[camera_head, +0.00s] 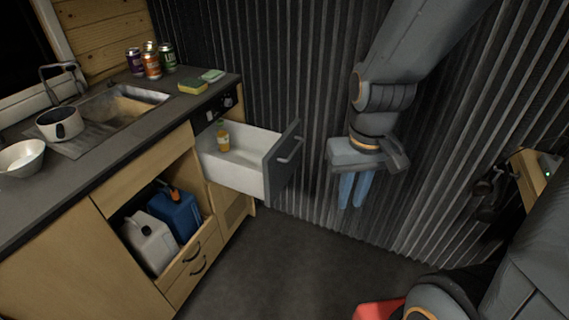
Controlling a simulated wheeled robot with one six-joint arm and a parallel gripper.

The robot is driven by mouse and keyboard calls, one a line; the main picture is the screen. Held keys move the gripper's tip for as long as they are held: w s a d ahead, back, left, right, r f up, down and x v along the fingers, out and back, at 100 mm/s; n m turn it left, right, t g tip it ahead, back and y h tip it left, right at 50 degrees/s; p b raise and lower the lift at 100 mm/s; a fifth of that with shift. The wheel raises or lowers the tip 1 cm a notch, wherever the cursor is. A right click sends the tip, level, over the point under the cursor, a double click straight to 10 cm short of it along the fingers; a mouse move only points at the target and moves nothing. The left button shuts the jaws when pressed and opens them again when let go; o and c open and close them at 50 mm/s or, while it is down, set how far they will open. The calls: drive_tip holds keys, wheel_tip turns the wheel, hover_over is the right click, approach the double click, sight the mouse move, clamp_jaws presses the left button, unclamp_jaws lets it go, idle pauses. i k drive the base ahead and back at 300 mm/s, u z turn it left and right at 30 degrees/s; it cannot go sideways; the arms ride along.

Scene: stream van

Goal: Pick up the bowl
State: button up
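The white bowl (22,158) sits upright on the dark counter at the far left, its left edge near the picture's border. My gripper (351,205) hangs fingers down at the right of centre, in front of the corrugated wall. Its two blue fingers show a narrow gap with nothing between them. The gripper is far from the bowl, across the open drawer and the counter.
An open drawer (235,175) holding a yellow bottle (223,137) juts out between gripper and counter. A white pot (60,123) stands beside the bowl by the sink (122,104). Several cans, a sponge (192,87) and, below, jerrycans (150,242) show. The floor (290,270) is clear.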

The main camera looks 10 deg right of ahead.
sight(9, 155)
drive_tip(key=u, duration=2.25)
drive_tip(key=k, duration=0.5)
drive_tip(key=u, duration=0.8)
drive_tip(key=i, duration=1.1)
drive_tip(key=z, duration=0.55)
